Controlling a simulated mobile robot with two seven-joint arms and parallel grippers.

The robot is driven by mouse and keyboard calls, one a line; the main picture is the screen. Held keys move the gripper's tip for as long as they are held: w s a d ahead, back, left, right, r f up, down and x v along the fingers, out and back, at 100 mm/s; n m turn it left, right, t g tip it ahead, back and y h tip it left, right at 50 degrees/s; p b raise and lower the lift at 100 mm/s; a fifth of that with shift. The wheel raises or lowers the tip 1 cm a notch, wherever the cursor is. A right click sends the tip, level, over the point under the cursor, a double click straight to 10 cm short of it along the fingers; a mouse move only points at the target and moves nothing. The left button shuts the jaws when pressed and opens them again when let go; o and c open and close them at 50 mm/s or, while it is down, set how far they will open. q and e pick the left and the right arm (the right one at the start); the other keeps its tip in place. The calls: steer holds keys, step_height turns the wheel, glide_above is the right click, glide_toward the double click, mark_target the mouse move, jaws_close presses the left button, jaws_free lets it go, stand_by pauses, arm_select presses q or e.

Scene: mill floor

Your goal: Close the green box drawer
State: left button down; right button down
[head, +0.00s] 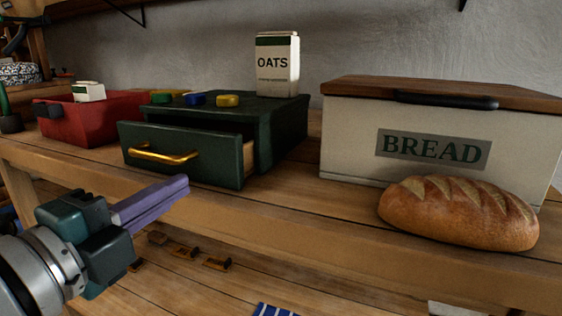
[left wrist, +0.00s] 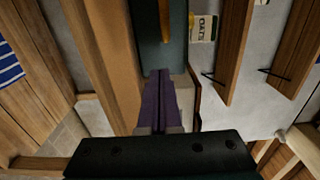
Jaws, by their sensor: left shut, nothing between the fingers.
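The green box (head: 280,125) stands on the wooden counter, and its drawer (head: 215,160) is pulled out toward me. The drawer has a brass bar handle (head: 163,155) on its front. My left gripper (head: 183,188) has purple fingers, shut and empty, just in front of and below the drawer front. I cannot tell whether the fingertips touch the drawer. My right gripper is not in view.
An oats carton (head: 277,65) and several coloured blocks (head: 228,100) sit on the green box. A red bin (head: 105,120) stands left of it. A bread box (head: 345,140) and a loaf (head: 460,212) are to the right. The counter's front edge (head: 290,225) lies before the drawer.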

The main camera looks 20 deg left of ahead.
mark_target(217, 165)
arm_select(q)
steer(key=shift+w+d, duration=0.15)
steer(key=shift+w, duration=1.35)
steer(key=shift+w+d, duration=0.1)
steer(key=shift+w, duration=1.4)
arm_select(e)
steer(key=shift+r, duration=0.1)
arm_select(q)
steer(key=shift+w, duration=0.2)
steer(key=w, duration=0.3)
steer(key=shift+w+d+f, duration=0.1)
steer(key=shift+w+d, duration=0.05)
steer(key=shift+w, duration=0.5)
steer(key=shift+s+f, duration=0.1)
steer(key=shift+f, duration=0.05)
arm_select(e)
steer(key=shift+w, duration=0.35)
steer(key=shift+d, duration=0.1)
